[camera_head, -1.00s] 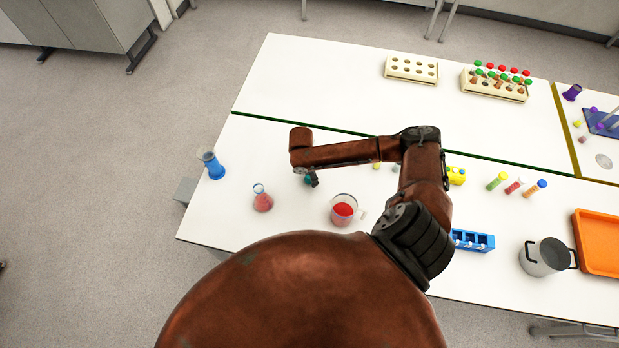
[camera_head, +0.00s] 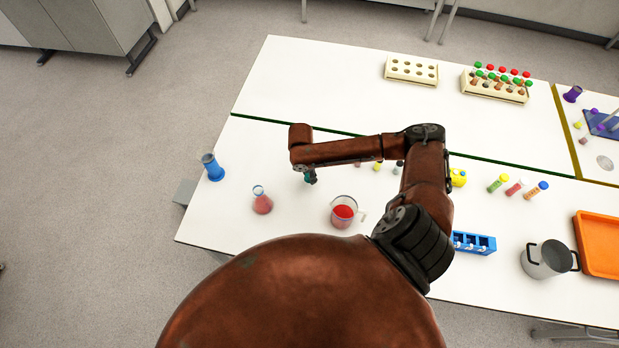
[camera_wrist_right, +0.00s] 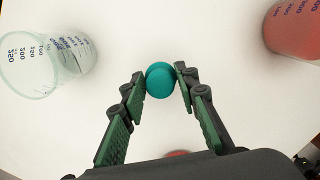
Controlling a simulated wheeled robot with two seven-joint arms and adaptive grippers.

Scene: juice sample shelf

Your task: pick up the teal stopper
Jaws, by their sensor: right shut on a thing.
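The teal stopper (camera_wrist_right: 160,80) is a small rounded piece seen between the two fingertips in the right wrist view. My right gripper (camera_wrist_right: 162,78) is shut on it, with a fingertip on each side. In the head view my right gripper (camera_head: 311,178) hangs below the end of the arm, and a bit of teal shows there. Whether the stopper touches the table is hard to tell. My left gripper is in neither view.
A red-filled flask (camera_head: 262,203) and a beaker of red liquid (camera_head: 343,212) stand near the gripper. A blue flask (camera_head: 212,167) is at the left. A blue rack (camera_head: 474,243), a pot (camera_head: 548,259) and an orange tray (camera_head: 597,240) are at the right.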

